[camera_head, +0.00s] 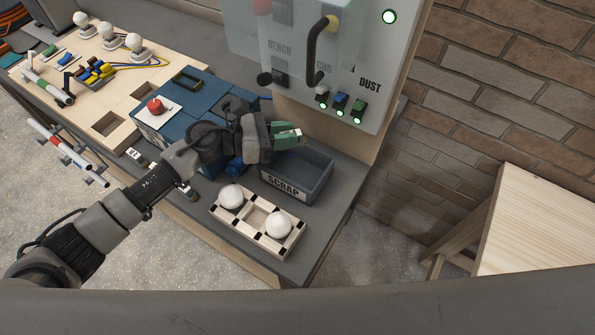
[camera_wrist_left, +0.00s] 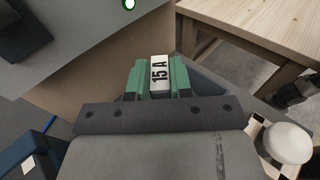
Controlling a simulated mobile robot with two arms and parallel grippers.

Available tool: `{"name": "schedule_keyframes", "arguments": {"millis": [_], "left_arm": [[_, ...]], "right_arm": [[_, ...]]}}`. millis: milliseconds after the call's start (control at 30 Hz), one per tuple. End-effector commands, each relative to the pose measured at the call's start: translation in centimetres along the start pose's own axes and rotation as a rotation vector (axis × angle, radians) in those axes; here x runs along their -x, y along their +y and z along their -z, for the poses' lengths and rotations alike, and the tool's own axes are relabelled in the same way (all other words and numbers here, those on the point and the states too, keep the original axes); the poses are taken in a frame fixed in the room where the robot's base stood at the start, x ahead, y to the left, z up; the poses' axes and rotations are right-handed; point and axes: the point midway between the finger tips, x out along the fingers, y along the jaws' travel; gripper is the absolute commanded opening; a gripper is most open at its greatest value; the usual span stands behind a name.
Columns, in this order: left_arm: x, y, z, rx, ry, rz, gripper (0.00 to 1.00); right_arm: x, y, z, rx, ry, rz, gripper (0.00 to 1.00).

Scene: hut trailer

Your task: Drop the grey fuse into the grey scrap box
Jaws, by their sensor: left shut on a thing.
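The grey scrap box (camera_head: 309,194), labelled SCRAP, stands on the bench below the wall panel in the head view. Its visible inside looks empty; part is hidden behind my gripper. My left gripper (camera_head: 288,135), with green fingers, is above the box's back left part. It is shut on the fuse, which shows in the left wrist view (camera_wrist_left: 159,73) as a block with a white face marked "15 A" between the green fingers (camera_wrist_left: 159,82). Little of the fuse's grey body can be made out.
A wooden holder (camera_head: 255,239) with two white bulbs stands in front of the box. A blue case (camera_head: 188,122) with a red knob lies to its left. The panel (camera_head: 350,66) with switches and green lamps rises behind. A wooden table (camera_head: 540,225) stands at the right.

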Motion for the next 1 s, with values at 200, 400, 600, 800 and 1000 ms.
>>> {"name": "schedule_keyframes", "arguments": {"millis": [200,400,600,800,1000], "left_arm": [[0.0,0.0,-0.1,0.0,-0.001,0.0,0.27],[0.0,0.0,-0.1,0.0,0.0,0.0,0.5],[0.0,0.0,-0.1,0.0,0.0,0.0,0.5],[1.7,0.1,0.3,0.0,0.001,-0.004,0.5],[5.8,0.1,0.5,-0.001,0.003,-0.003,0.5]], "right_arm": [[0.1,0.4,-0.1,0.003,-0.001,-0.005,0.43],[0.1,0.7,-0.1,0.005,-0.002,-0.008,0.43],[0.1,0.7,-0.1,0.005,-0.002,-0.009,0.43],[-0.8,0.7,-0.2,0.005,-0.002,-0.009,0.43],[-2.6,0.7,-0.3,0.004,-0.001,-0.009,0.43]]}}
